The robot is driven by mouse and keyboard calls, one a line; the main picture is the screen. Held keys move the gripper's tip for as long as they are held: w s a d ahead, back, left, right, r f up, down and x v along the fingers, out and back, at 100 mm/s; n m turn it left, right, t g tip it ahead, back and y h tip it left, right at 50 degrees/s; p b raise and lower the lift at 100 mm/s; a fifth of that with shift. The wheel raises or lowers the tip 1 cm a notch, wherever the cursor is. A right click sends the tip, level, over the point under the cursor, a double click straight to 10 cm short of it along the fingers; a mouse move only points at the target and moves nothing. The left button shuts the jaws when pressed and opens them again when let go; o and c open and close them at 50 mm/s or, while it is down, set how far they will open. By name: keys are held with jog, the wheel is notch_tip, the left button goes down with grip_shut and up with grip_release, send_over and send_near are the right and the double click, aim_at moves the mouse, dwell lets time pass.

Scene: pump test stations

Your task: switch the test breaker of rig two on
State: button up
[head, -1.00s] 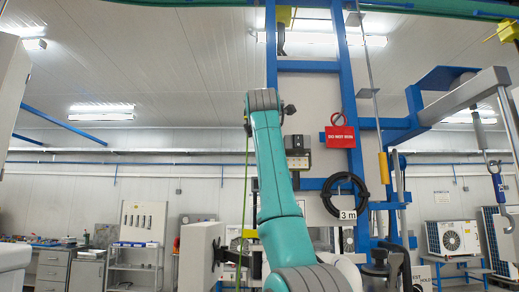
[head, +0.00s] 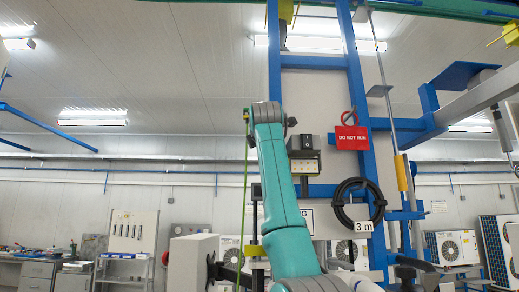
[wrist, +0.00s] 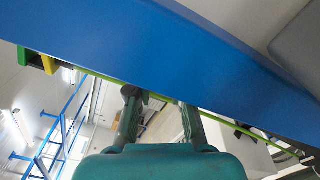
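My gripper (wrist: 158,98) shows in the wrist view with its two fingers apart and nothing visible between them. A broad blue beam (wrist: 150,45) crosses close in front of the fingertips. In the head view my teal arm rises at the centre, and the gripper cannot be made out there. A red DO NOT RUN tag (head: 351,138) hangs by a red loop on the blue rig frame (head: 356,75). A small dark box with a pale, dotted lower part (head: 305,167) is beside my arm. I cannot identify the test breaker or a rig number in either view.
A black hose coil (head: 357,205) with a "3 m" label hangs below the tag. A grey arm with a blue plate (head: 463,75) juts out at the right. Fan units (head: 452,247) stand at the back right. A bench (head: 40,270) and white shelf (head: 125,270) stand at the left.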

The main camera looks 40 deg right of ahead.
grip_shut()
